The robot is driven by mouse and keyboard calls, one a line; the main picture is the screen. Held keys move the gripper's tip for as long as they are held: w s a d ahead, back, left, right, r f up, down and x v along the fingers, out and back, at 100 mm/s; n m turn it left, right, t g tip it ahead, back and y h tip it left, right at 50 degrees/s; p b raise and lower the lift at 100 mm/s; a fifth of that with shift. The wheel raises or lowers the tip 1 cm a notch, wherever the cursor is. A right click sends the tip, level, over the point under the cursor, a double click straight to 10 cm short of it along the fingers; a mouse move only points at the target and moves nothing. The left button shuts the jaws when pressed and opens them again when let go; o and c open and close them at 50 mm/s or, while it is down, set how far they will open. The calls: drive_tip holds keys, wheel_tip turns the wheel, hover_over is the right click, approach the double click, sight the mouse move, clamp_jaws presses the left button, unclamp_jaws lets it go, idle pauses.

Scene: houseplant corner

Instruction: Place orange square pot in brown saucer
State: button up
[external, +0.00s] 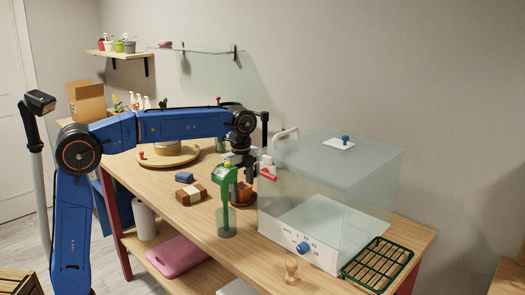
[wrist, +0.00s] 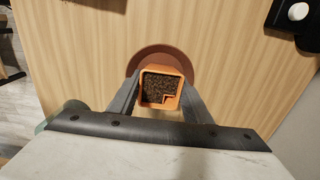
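The orange square pot (wrist: 160,88), filled with dark soil, sits between the two fingers of my gripper (wrist: 161,82) in the wrist view. The fingers lie against its left and right sides. The brown saucer (wrist: 155,54) is a round disc under and behind the pot, its far part showing past the pot's rim. In the external view the pot (external: 244,193) is low beneath my gripper (external: 243,178), close to the table, partly hidden by a green tool. I cannot tell whether the pot's bottom touches the saucer.
A large glass case (external: 330,190) is close on the right. A brown and white block (external: 190,194) and a round wooden turntable (external: 168,158) are to the left.

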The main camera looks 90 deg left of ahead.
sight(242, 188)
drive_tip(key=shift+r, duration=0.1)
wheel_tip(242, 188, up, 12)
drive_tip(key=shift+r, duration=0.1)
idle(0.7)
drive_tip(key=shift+d, duration=0.15)
drive_tip(key=s+d+f+n+t, duration=0.1)
drive_tip(key=s+d+f+n, duration=0.15)
drive_tip(key=s+d, duration=0.55)
drive_tip(key=s+d+f+n+t, duration=0.15)
drive_tip(key=s+d+f, duration=0.3)
drive_tip(key=d, duration=0.65)
drive_tip(key=s+d+f+n, duration=0.1)
drive_tip(key=s+d+f, duration=0.2)
drive_tip(key=s+f, duration=0.3)
drive_tip(key=s+d+f+n+t, duration=0.1)
drive_tip(key=s+d+f+n, duration=0.1)
drive_tip(key=s+d+f, duration=0.2)
drive_tip(key=s+d+f+n+t, duration=0.1)
drive_tip(key=s+d+f, duration=0.3)
drive_tip(key=s+f, duration=0.6)
drive_tip(key=shift+d+n, duration=0.25)
drive_tip(key=shift+n, duration=0.25)
